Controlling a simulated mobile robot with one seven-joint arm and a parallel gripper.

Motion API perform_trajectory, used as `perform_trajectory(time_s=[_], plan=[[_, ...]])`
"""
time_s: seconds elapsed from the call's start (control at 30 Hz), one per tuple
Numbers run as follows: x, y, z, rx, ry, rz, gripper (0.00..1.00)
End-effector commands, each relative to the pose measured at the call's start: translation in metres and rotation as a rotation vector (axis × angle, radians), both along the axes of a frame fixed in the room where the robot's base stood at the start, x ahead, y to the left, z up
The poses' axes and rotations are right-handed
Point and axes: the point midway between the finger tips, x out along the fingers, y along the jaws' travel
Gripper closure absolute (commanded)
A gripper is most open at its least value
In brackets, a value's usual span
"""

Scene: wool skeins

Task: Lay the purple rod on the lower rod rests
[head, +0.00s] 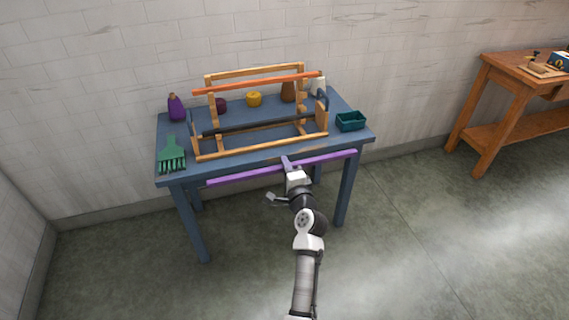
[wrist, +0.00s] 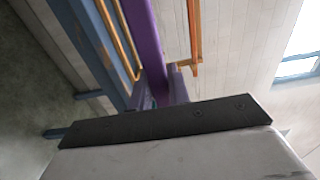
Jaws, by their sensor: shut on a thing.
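The purple rod (head: 235,174) is a long straight bar, held roughly level in front of the blue table's near edge in the head view. My gripper (head: 289,164) is shut on it near its middle. In the wrist view the purple rod (wrist: 146,45) runs from the top edge down to the jaws. The wooden rod rack (head: 262,146) stands on the table, beyond the held rod. An orange rod (head: 256,85) lies across its upper part. A black rod (head: 255,125) lies lower down across the frame. The lower rests are too small to make out clearly.
On the blue table (head: 345,146) are a green comb-like tool (head: 171,155) at left, a teal box (head: 350,121) at right, a purple cone (head: 176,107), and yellow (head: 254,99) and dark red (head: 221,105) skeins behind the rack. A wooden bench (head: 509,112) stands far right.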

Motion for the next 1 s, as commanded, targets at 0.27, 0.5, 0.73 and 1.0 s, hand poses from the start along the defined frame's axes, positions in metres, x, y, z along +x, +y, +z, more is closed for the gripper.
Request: perform_trajectory(time_s=[0.27,0.5,0.73,1.0], plan=[[-0.028,-0.01,0.0,0.001,0.0,-0.003,1.0],[-0.05,-0.017,0.0,0.0,0.0,-0.002,1.0],[-0.072,-0.025,-0.001,0.001,0.0,-0.002,1.0],[-0.097,-0.033,-0.001,0.001,0.0,-0.002,1.0]])
